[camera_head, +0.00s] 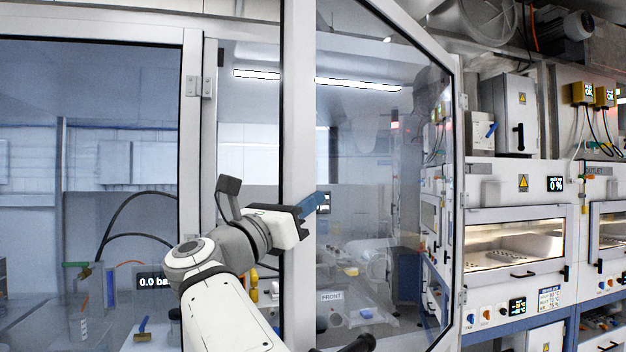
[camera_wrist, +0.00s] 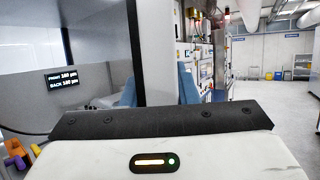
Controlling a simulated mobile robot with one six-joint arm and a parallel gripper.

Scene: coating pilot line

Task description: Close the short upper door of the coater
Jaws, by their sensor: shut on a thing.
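The glazed coater door (camera_head: 297,120) stands open, with a white frame, a clear pane and hinges along its right side in the head view. My gripper (camera_head: 312,204) is at the door's free left upright, with a blue finger showing beyond it. In the wrist view, the white upright (camera_wrist: 156,50) stands between the two blue fingers of my gripper (camera_wrist: 158,90), and the jaws are shut on it. The exact contact is partly hidden by the gripper body.
Another glazed panel (camera_head: 193,130) with a hinge stands at the left. Behind the glass are cables and a pressure display (camera_head: 155,281). Ovens (camera_head: 513,245) with handles stand at the right. The wrist view shows open floor (camera_wrist: 285,110) at the right.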

